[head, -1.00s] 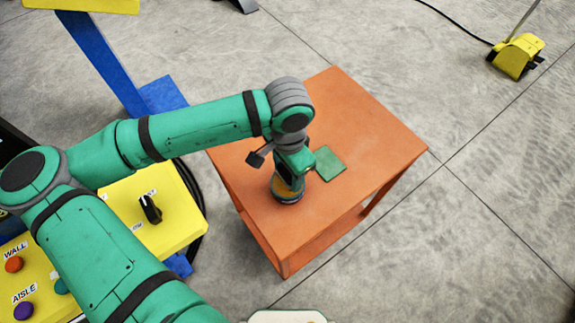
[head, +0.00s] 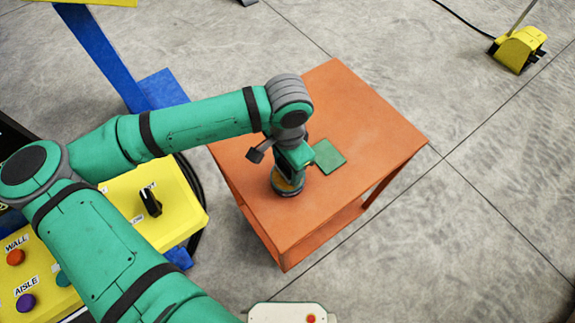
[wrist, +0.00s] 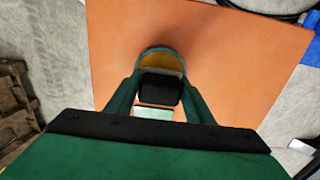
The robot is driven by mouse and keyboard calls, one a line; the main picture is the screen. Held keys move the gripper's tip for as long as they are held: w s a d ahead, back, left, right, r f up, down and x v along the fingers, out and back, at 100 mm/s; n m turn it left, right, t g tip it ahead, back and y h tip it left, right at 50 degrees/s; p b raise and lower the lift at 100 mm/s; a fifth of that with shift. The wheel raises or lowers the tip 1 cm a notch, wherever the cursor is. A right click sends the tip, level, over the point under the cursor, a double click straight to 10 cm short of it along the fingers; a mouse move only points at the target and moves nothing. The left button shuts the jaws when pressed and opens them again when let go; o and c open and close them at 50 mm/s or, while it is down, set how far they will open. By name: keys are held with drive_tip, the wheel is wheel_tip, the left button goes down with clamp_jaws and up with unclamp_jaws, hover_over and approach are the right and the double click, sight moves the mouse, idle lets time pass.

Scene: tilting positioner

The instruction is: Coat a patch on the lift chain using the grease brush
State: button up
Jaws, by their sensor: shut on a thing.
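My gripper (wrist: 160,95) points down over the orange table, shut on a dark block-like piece (wrist: 160,88), which I take to be the grease brush. Its bristles are hidden. A round pot (wrist: 163,60) with amber contents stands just beyond the held piece in the wrist view. In the head view the pot (head: 288,187) sits on the table under my gripper (head: 292,172), partly hidden by it. I cannot tell whether the brush touches the grease. The lift chain cannot be made out in either view.
The orange table (head: 375,130) is mostly bare, with a flat green pad (head: 328,157) beside the pot. A yellow control panel (head: 185,215) with a black knob and buttons stands left. A yellow pedal (head: 518,48) is on the floor at upper right. A wooden pallet (wrist: 14,105) shows in the wrist view.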

drive_tip(key=shift+f, duration=0.65)
idle(1.4)
drive_tip(key=shift+r, duration=0.1)
drive_tip(key=shift+r, duration=3.45)
